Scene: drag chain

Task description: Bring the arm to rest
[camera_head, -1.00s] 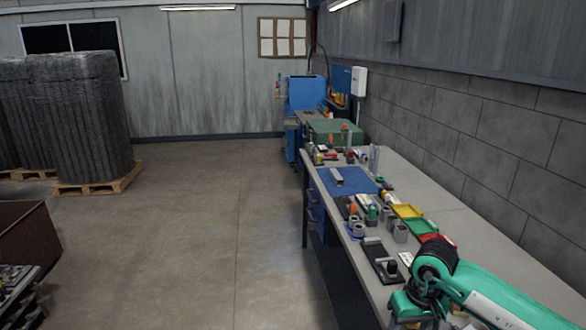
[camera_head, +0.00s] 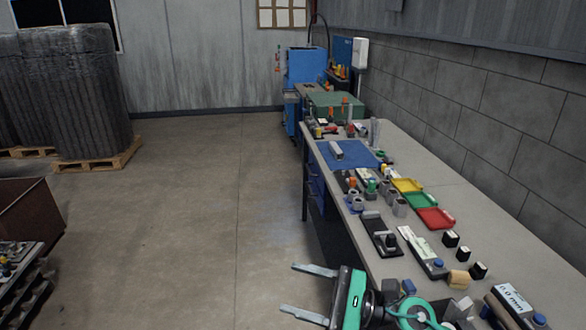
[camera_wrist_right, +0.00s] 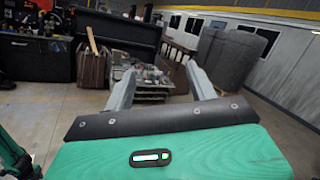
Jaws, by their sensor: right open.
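My right gripper (camera_head: 312,292) shows at the bottom of the head view, beside the front edge of the workbench (camera_head: 470,220). Its two grey fingers point left over the floor, spread apart with nothing between them. In the right wrist view the same gripper (camera_wrist_right: 158,85) shows both fingers apart and empty, with a dark bar and green housing below. My left gripper is not in the head view.
The bench carries a blue mat (camera_head: 346,154), yellow (camera_head: 406,185), green (camera_head: 420,200) and red (camera_head: 436,218) trays, and several small blocks and tools. Wrapped stacks on pallets (camera_head: 100,163) stand at far left. A brown bin (camera_head: 25,215) is at left. The middle floor is clear.

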